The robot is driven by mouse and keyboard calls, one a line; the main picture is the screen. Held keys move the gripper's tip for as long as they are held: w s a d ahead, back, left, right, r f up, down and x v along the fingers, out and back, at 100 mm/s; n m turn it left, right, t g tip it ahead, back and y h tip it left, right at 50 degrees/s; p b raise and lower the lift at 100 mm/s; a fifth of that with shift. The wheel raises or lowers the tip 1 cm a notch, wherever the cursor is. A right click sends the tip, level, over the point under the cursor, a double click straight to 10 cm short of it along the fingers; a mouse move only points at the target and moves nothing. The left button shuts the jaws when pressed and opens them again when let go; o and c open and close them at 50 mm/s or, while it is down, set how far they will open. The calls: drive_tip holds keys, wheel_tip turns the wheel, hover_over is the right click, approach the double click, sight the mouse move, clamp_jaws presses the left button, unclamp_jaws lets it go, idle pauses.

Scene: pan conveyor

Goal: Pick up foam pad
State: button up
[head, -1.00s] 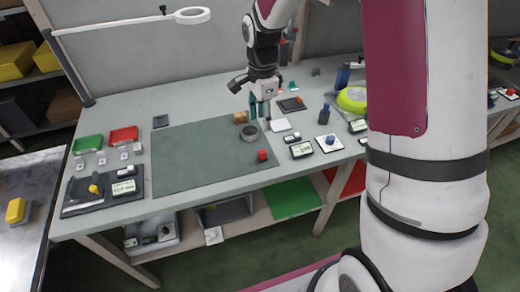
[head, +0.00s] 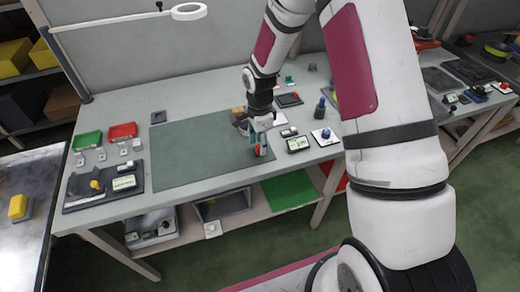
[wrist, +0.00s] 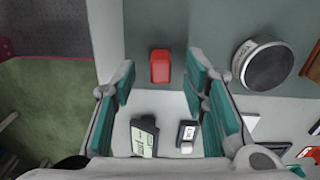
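A small red block (wrist: 160,66), perhaps the foam pad, lies on the dark green mat (head: 190,158) near the mat's front right edge. In the wrist view it shows between and beyond my gripper's two teal fingers. My gripper (head: 257,147) is open and empty, pointing down above the block. In the head view the fingers partly cover the red block (head: 258,151). I cannot tell the exact height of the fingertips above it.
A dark round tin (wrist: 265,64) stands beside the red block on the mat. A small meter (wrist: 144,137) and a small white-labelled device (wrist: 187,134) lie close by. Red (head: 123,131) and green (head: 88,140) bins stand at the left. The mat's left part is clear.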

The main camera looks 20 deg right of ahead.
drive_tip(key=shift+f, duration=1)
clamp_jaws()
drive_tip(key=shift+r, duration=0.1)
drive_tip(key=shift+w+r, duration=0.1)
drive_tip(key=shift+r, duration=0.25)
wheel_tip(320, 180, up, 3)
drive_tip(key=shift+f+b, duration=0.1)
drive_tip(key=shift+b, duration=0.2)
drive_tip(key=s+d+r, duration=0.1)
drive_tip(key=s+d, duration=0.3)
drive_tip(key=s, duration=1.1)
drive_tip(key=shift+s+d+r, duration=0.2)
drive_tip(key=shift+s, duration=0.05)
